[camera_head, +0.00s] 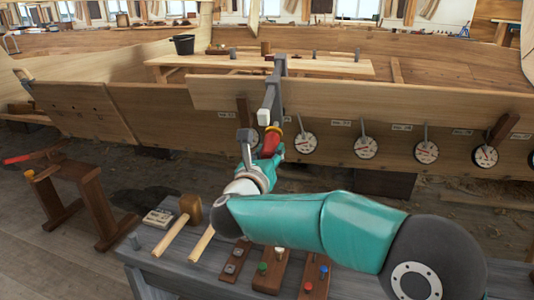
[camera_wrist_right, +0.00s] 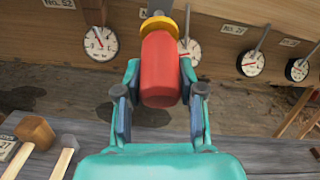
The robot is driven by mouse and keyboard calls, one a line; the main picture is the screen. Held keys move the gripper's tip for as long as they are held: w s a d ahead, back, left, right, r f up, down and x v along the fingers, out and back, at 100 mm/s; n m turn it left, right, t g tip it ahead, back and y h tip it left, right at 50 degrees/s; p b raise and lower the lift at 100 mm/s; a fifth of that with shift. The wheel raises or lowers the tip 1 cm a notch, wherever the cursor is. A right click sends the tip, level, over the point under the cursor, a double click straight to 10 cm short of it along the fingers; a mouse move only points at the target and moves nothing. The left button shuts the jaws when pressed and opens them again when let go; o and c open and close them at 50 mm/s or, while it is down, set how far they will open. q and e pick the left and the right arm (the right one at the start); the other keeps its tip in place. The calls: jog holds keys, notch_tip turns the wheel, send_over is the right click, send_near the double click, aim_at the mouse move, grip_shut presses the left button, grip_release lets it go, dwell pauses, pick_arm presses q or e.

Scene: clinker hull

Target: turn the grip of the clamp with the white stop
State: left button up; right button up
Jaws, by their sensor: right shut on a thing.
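A long grey clamp (camera_head: 270,95) hangs over the top edge of the hull plank and carries a small white stop (camera_head: 263,117). Its red grip (camera_head: 271,142) sits at the lower end below a yellow collar. In the right wrist view the red grip (camera_wrist_right: 160,70) fills the middle, with the yellow collar (camera_wrist_right: 160,25) above it. My right gripper (camera_head: 267,155) is around the grip from below and shut on it. The wrist view shows one finger of the right gripper (camera_wrist_right: 160,92) on each side of the grip. My left gripper is not in view.
Several round dials (camera_head: 365,147) with grey levers line the hull plank (camera_head: 420,105). A low grey bench (camera_head: 190,270) in front holds mallets (camera_head: 190,212) and small wooden blocks with coloured knobs. A wooden trestle (camera_head: 85,190) stands at left.

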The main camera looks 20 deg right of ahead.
jog(key=shift+f+n+g+h+b, duration=0.1)
jog(key=shift+n+g+h+b, duration=0.3)
jog(key=shift+n+h, duration=0.6)
jog(key=n+h+b, duration=0.1)
jog(key=n, duration=0.2)
jog(key=shift+h, duration=0.4)
jog(key=n+h, duration=0.1)
jog(key=n, duration=0.1)
jog(key=shift+n+g+h+b, duration=0.3)
jog(key=shift+n+h+b, duration=0.05)
jog(key=shift+n+h, duration=0.05)
jog(key=n+h+b, duration=0.1)
jog(key=n, duration=0.2)
jog(key=n+t+h+b, duration=0.1)
jog(key=n, duration=0.2)
jog(key=shift+n, duration=0.3)
jog(key=n+t+b, duration=0.1)
jog(key=n+t, duration=0.1)
jog(key=n, duration=0.2)
jog(key=shift+b, duration=0.35)
jog(key=n+t+b, duration=0.1)
jog(key=n, duration=0.3)
jog(key=shift+n+t, duration=0.4)
jog(key=shift+n+t+y+b, duration=0.35)
jog(key=shift+n+t+y, duration=0.25)
jog(key=shift+n, duration=0.75)
jog(key=shift+n+t+y+b, duration=0.3)
jog(key=shift+n+t+y, duration=0.3)
jog(key=shift+n, duration=0.75)
